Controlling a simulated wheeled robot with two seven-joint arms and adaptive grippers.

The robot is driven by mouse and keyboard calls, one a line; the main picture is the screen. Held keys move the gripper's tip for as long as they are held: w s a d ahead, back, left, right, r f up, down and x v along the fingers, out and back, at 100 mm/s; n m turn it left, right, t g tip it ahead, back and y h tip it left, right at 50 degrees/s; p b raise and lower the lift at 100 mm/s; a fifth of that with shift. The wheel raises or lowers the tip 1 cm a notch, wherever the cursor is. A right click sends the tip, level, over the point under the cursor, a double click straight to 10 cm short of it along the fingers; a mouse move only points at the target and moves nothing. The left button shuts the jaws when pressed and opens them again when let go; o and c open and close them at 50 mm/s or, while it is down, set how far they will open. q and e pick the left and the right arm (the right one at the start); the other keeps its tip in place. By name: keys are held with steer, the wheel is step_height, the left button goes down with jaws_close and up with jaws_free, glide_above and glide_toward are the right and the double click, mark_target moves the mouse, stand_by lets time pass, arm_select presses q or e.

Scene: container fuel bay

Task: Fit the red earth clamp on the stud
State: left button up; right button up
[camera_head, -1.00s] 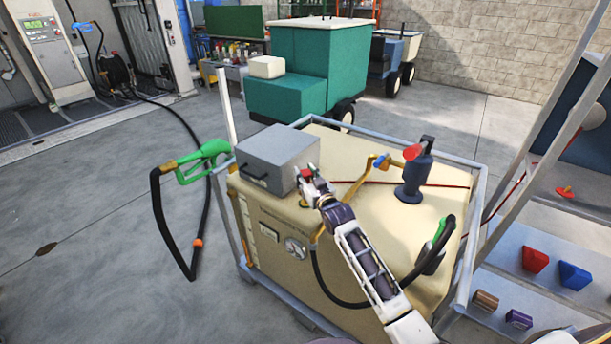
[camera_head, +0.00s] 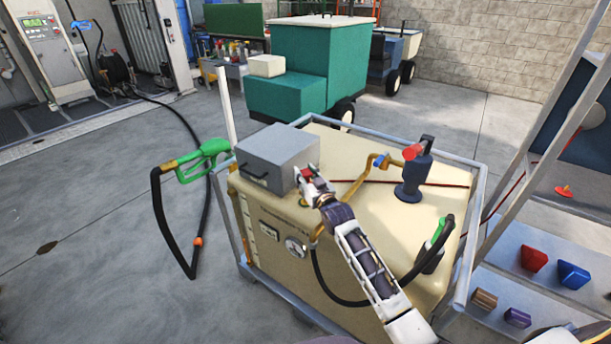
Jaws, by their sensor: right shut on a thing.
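My right gripper (camera_head: 306,174) is over the left part of the cream tank top, beside the right side of the grey box (camera_head: 278,155). It is shut on the red earth clamp (camera_head: 317,173), of which only a small red part shows between my gripper's parts. A thin red cable (camera_head: 425,184) runs from near the gripper across the tank top to the right. A small yellow-green fitting (camera_head: 303,203) shows just below the gripper at the tank's edge; I cannot tell if it is the stud. Contact between clamp and stud is hidden. My left gripper is not in view.
The cream tank (camera_head: 392,240) stands in a grey rail frame. A dark blue hand pump (camera_head: 414,177) and a brass pipe (camera_head: 357,185) are on top. A green nozzle (camera_head: 205,160) hangs at the left. Coloured blocks (camera_head: 534,259) lie on a shelf at the right.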

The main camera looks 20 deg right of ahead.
steer(key=shift+f, duration=0.6)
steer(key=shift+s+a+f+b, duration=0.15)
steer(key=shift+f+b, duration=0.1)
steer(key=shift+f, duration=0.35)
steer(key=shift+s+f+b, duration=0.1)
steer(key=shift+f+b, duration=0.15)
steer(key=shift+f, duration=0.3)
stand_by(0.8)
steer(key=shift+s+f+b, duration=0.25)
steer(key=shift+f+b, duration=0.25)
steer(key=shift+f, duration=0.5)
stand_by(1.1)
steer(key=shift+w+r+p, duration=0.15)
steer(key=shift+r+p, duration=0.45)
steer(key=shift+p, duration=0.05)
steer(key=shift+w+d+r+p, duration=0.2)
steer(key=shift+r+p, duration=0.35)
steer(key=shift+p, duration=0.15)
steer(key=shift+w+d+r+p, duration=0.15)
steer(key=shift+r+p, duration=0.4)
steer(key=shift+p, duration=0.1)
steer(key=shift+s+d+r+p, duration=0.2)
steer(key=shift+r+p, duration=0.3)
steer(key=shift+r, duration=0.1)
steer(key=shift+a+r, duration=0.1)
steer(key=shift+r, duration=0.3)
